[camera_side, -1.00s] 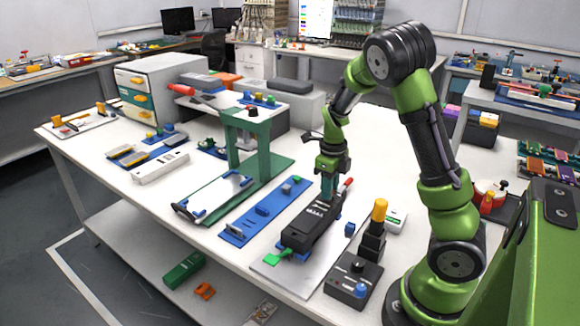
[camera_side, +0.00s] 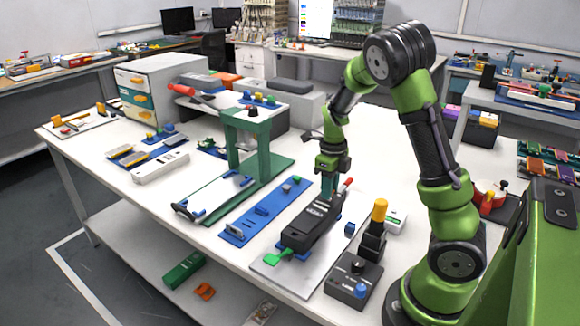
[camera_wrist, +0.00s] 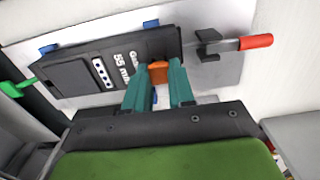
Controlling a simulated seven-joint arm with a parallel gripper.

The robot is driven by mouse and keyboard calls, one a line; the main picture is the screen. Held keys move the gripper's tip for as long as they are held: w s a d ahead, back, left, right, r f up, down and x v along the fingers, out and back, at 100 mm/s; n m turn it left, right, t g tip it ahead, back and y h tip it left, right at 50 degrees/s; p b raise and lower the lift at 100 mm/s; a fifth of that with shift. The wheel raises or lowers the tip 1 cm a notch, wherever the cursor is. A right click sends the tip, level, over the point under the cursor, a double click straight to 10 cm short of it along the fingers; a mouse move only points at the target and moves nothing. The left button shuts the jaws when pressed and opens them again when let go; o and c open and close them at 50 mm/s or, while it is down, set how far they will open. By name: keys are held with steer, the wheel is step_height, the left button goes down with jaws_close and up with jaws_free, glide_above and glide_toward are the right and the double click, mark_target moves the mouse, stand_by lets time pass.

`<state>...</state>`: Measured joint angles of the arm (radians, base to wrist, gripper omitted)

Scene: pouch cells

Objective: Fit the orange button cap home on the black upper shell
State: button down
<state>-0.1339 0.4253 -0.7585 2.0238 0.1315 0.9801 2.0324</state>
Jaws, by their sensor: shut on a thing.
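The black upper shell (camera_side: 312,228) lies flat on a pale plate (camera_side: 272,268) near the table's front edge. In the wrist view the shell (camera_wrist: 68,76) shows white lettering and a white strip with dark dots. My gripper (camera_wrist: 160,84) has its teal fingers shut on the orange button cap (camera_wrist: 158,72), at the shell's edge beside the lettering. In the side view my gripper (camera_side: 328,190) points down over the shell's far end, and the cap is hidden there. I cannot tell whether the cap is seated or just above the shell.
A red-handled clamp (camera_wrist: 255,42) stands at one end of the shell and a green-handled one (camera_side: 278,257) at the other. A black box with an orange-yellow top (camera_side: 379,212) stands to the right. A blue strip fixture (camera_side: 265,212) and a green press (camera_side: 250,140) are to the left.

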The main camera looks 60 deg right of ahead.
steer(key=shift+f, duration=0.35)
stand_by(0.9)
steer(key=shift+r, duration=0.35)
steer(key=shift+f, duration=0.5)
stand_by(1.4)
steer(key=shift+r, duration=0.15)
steer(key=shift+r, duration=0.35)
steer(key=shift+s, duration=0.1)
stand_by(0.6)
steer(key=shift+f, duration=0.5)
stand_by(1.0)
steer(key=shift+r, duration=0.1)
